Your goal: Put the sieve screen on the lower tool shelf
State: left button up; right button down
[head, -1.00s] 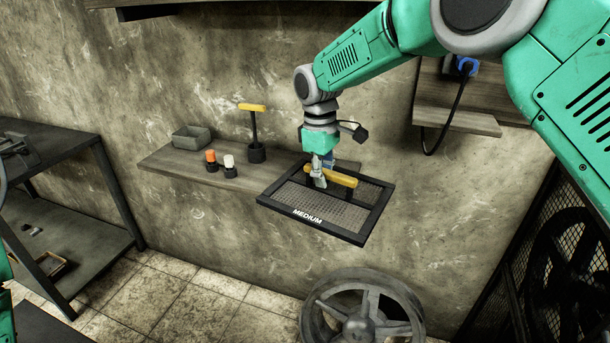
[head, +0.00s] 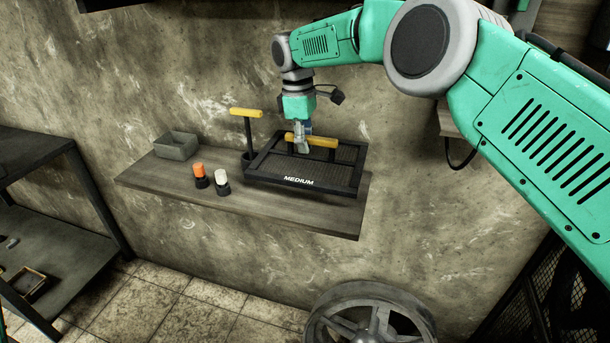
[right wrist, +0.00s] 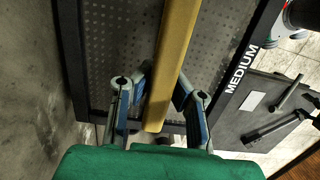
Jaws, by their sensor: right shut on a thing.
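The sieve screen (head: 325,186) is a black rectangular frame with grey mesh, a yellow bar handle and the word MEDIUM. In the head view it lies level over the right half of the wooden lower tool shelf (head: 240,202). I cannot tell whether it touches the board or hovers slightly above. My right gripper (head: 303,147) comes from above and is shut on the yellow handle. The right wrist view shows both fingers (right wrist: 160,88) astride the handle (right wrist: 172,60), with the mesh beneath. My left gripper is not in view.
A T-shaped tool with a yellow handle (head: 246,113) stands close to the screen's left back corner. An orange-topped tool (head: 199,174), a white-topped tool (head: 221,181) and a grey box (head: 177,146) stand further left. A bare strip of shelf lies in front.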

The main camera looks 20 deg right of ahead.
aim_at(300, 158)
jog(key=f, duration=0.3)
jog(key=a+f, duration=0.1)
jog(key=f, duration=0.1)
jog(key=shift+w+f, duration=0.2)
jog(key=shift+s+d+f, duration=0.1)
jog(key=shift+d+f, duration=0.05)
jog(key=shift+f, duration=0.4)
jog(key=shift+s+d+f, duration=0.1)
jog(key=shift+d+f, duration=0.05)
jog(key=shift+f, duration=0.4)
jog(key=shift+w+d+f, duration=0.15)
jog(key=shift+d+f, duration=0.05)
jog(key=shift+f, duration=0.15)
jog(key=c, duration=1.8)
grip_release()
jog(key=shift+a, duration=0.15)
jog(key=shift+o, duration=0.8)
jog(key=shift+a, duration=0.2)
jog(key=r, duration=0.8)
jog(key=a+r, duration=0.1)
jog(key=r, duration=0.3)
jog(key=shift+w+r+p, duration=0.1)
jog(key=shift+w+p, duration=0.15)
jog(key=shift+p, duration=0.1)
